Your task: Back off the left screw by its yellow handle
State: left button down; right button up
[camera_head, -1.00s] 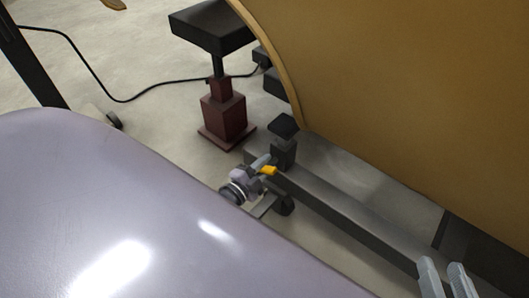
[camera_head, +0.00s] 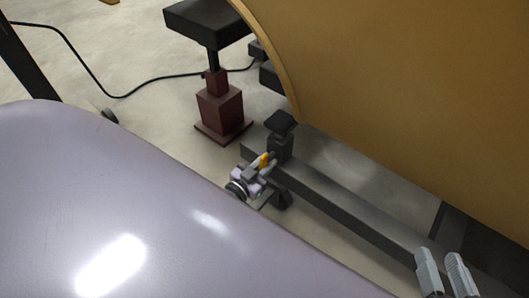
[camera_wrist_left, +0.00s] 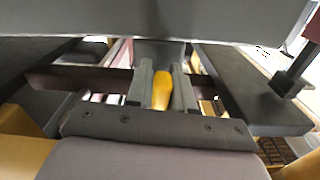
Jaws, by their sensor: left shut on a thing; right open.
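The yellow handle (camera_head: 264,159) of the left screw shows by the dark post (camera_head: 281,146) at the left end of the grey beam. It also shows in the left wrist view (camera_wrist_left: 162,90), between two grey fingers. My left gripper (camera_head: 268,164) is shut on this handle, low beside the post. The screw itself is largely hidden behind the gripper and the post. My right gripper (camera_head: 445,273) is at the lower right, open and empty, with its two light fingers apart, away from the handle.
A large tan curved shell (camera_head: 400,80) stands above and behind the beam (camera_head: 340,205). A dark red jack stand (camera_head: 220,108) with a black top stands behind the post. A black cable (camera_head: 100,85) lies on the pale floor.

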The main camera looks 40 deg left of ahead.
pick_arm(q)
jog(key=shift+d+r+n, duration=0.1)
jog(key=shift+d+n, duration=0.05)
jog(key=shift+n, duration=0.75)
jog(key=shift+d, duration=0.1)
jog(key=c, duration=1.1)
grip_release()
jog(key=shift+s, duration=0.1)
pick_arm(e)
jog(key=shift+s, duration=0.1)
